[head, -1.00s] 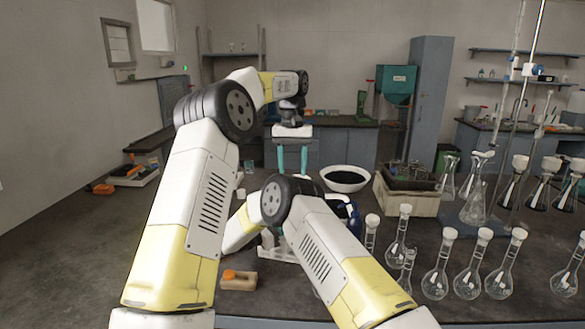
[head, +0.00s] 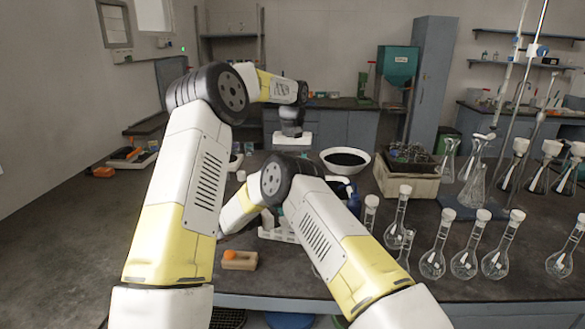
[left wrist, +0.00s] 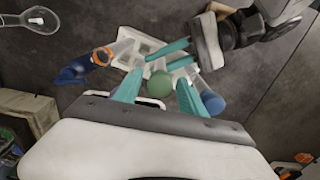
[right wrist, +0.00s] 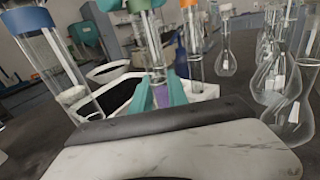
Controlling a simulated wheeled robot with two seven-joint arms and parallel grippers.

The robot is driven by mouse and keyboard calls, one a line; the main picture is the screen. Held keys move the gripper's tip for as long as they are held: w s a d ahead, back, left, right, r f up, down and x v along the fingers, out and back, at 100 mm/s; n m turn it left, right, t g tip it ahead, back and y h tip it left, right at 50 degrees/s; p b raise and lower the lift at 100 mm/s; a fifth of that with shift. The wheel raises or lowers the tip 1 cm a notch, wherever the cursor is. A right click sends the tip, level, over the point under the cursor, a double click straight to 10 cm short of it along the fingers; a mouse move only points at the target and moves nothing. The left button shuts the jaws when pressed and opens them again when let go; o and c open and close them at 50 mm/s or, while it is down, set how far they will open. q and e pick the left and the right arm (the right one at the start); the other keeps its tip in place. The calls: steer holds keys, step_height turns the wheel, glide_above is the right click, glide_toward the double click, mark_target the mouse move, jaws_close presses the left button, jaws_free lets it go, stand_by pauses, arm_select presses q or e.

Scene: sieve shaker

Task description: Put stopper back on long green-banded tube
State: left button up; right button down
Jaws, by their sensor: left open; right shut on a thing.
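In the left wrist view, my left gripper (left wrist: 158,80) is open, its teal fingers on either side of a round green stopper (left wrist: 160,84). The stopper appears at the top of the long green-banded tube; the exact seating cannot be told. My right gripper (left wrist: 160,62) comes in from the upper right, shut around that tube below the stopper. In the right wrist view, my right gripper (right wrist: 157,78) closes on the upright tube (right wrist: 152,50), with a green band near the top edge and purple between the fingers.
A white rack (left wrist: 122,60) lies below, with an orange-banded tube (left wrist: 101,56) and a blue stopper (left wrist: 213,103) near. A wooden block with an orange stopper (head: 230,254) sits at the table's front. Several flasks (head: 440,245) stand at right; a white bowl (head: 345,172) is behind.

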arm_select(q)
jaws_close()
steer(key=shift+o, duration=0.7)
jaws_free()
steer(key=shift+r, duration=0.1)
step_height(320, 180, up, 12)
